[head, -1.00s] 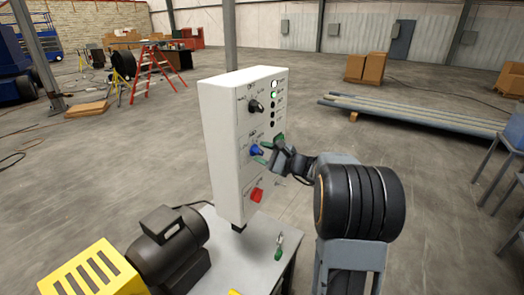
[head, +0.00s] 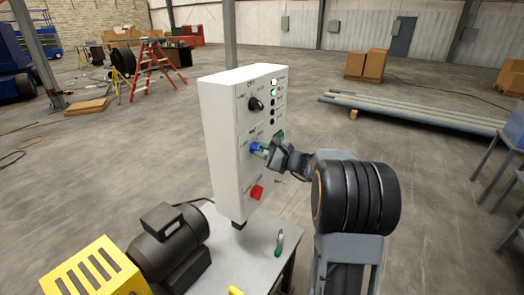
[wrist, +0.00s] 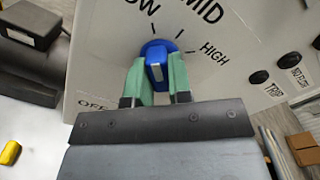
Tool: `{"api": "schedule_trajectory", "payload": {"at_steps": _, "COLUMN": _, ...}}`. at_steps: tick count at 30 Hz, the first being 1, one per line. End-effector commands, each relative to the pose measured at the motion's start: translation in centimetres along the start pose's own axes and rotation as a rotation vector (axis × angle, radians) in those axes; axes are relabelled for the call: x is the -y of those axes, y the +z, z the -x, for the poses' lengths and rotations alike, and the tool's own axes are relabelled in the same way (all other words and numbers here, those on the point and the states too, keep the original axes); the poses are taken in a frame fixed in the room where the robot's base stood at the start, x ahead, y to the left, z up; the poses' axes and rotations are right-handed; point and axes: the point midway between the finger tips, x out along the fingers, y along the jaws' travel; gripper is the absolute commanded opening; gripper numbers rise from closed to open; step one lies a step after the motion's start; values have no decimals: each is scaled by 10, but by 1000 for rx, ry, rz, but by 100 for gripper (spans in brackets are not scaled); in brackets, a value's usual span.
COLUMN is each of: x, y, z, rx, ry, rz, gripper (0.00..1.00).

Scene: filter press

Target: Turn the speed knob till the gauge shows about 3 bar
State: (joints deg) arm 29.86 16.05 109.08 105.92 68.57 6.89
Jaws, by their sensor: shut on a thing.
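The blue speed knob (wrist: 156,62) is on the white control panel (head: 219,140), on a dial marked OFF, LOW, MID and HIGH in the wrist view. My gripper (wrist: 157,82) has its green fingers on both sides of the knob and is shut on it. The knob's white line points down and slightly right, between the fingers. In the head view my gripper (head: 261,150) reaches the panel from the right and partly covers the knob (head: 254,147). I cannot make out a gauge in either view.
A black knob (head: 255,104) sits above and a red switch (head: 257,192) below on the panel. Indicator lamps run down the panel's right side, with a green one lit (head: 274,93). A dark motor (head: 170,245) and a yellow slotted guard (head: 92,278) stand left of the panel.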

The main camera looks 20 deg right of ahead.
Motion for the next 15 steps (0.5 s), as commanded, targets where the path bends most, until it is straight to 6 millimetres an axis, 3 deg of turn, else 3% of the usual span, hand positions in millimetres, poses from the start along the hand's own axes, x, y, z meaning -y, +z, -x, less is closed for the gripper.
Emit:
{"api": "schedule_trajectory", "payload": {"at_steps": 8, "x": 2, "y": 1, "z": 0, "rx": -1, "ry": -5, "rz": -44, "gripper": 0}}
{"api": "schedule_trajectory", "payload": {"at_steps": 15, "x": 3, "y": 2, "z": 0, "rx": 0, "ry": -5, "rz": -204, "gripper": 0}}
